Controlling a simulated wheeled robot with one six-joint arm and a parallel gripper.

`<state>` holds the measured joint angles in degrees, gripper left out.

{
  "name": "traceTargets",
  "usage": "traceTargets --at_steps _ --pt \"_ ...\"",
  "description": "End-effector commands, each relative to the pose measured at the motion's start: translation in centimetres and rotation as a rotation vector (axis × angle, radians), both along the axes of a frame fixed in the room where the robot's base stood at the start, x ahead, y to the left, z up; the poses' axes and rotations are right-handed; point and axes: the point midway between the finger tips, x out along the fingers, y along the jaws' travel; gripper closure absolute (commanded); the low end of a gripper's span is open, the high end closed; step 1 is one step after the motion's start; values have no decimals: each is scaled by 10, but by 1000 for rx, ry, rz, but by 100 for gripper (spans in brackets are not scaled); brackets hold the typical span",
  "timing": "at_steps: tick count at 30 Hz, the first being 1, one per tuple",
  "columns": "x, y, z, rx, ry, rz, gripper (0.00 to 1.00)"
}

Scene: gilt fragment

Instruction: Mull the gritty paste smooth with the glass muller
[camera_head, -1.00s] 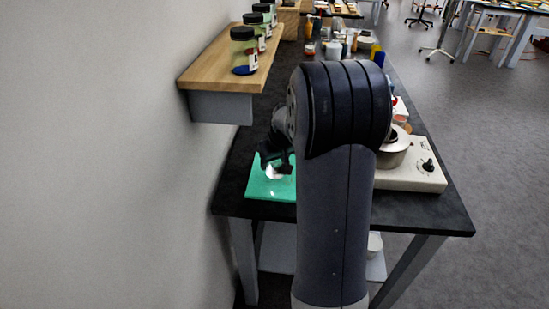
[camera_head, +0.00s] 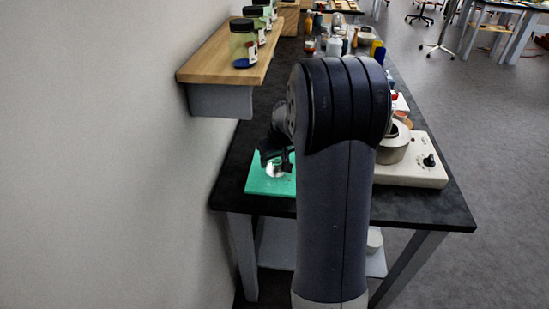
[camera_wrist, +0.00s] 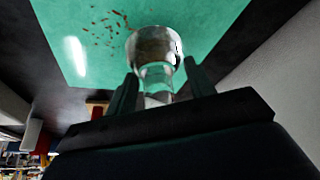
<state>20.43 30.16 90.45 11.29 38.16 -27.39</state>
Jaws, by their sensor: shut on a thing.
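The glass muller (camera_wrist: 155,55) is clear with a wide round base and a narrower neck. My gripper (camera_wrist: 160,88) is shut on its neck in the wrist view. In the head view, my gripper (camera_head: 276,160) is over the green slab and the muller (camera_head: 274,170) shows as a pale spot below it. The slab (camera_head: 262,184) lies at the near left of the dark table. Reddish-brown specks of paste (camera_wrist: 108,22) are scattered on the slab beside the muller. I cannot tell whether the muller's base touches the slab.
A white hotplate (camera_head: 425,172) with a metal pot (camera_head: 394,146) stands on the right of the table. A wooden shelf (camera_head: 222,68) with several jars juts from the left wall above the table. Bottles and small containers stand at the back. My arm hides the table's middle.

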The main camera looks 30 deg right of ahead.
Motion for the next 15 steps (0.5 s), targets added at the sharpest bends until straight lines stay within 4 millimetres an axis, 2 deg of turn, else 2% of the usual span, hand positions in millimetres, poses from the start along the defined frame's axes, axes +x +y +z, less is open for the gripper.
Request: traceTargets --at_steps 15 --pt "0 0 -11 0 -1 0 96"
